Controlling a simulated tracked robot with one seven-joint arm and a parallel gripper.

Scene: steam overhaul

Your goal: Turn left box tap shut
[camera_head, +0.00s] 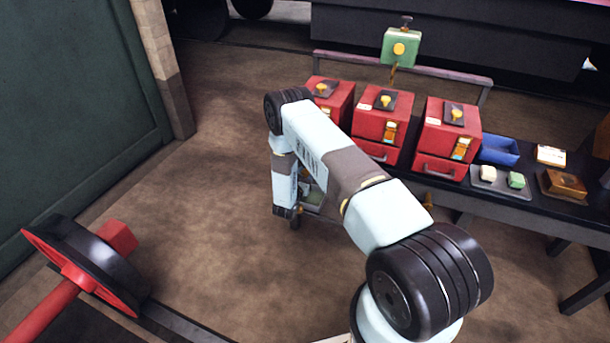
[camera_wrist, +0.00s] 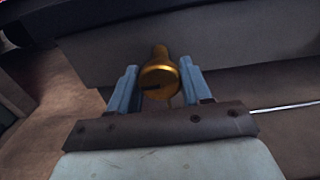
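The left red box (camera_head: 335,97) stands at the left end of a row of three on the bench, partly hidden by my arm. A yellow knob (camera_head: 322,89) sits on its top. In the wrist view, a round brass tap (camera_wrist: 160,78) with a dark slot in its face sticks out from a grey beam. My gripper (camera_wrist: 160,84) has its two blue-grey fingers spread on either side of this tap, with only slim gaps visible. In the head view my arm hides this tap, and the gripper cannot be made out clearly.
The middle (camera_head: 382,124) and right (camera_head: 447,139) red boxes stand beside the left one. A green box (camera_head: 400,48) stands behind them near a rail. A blue tray (camera_head: 498,149) and small blocks lie at right. A red-and-black wheel (camera_head: 88,262) stands at lower left.

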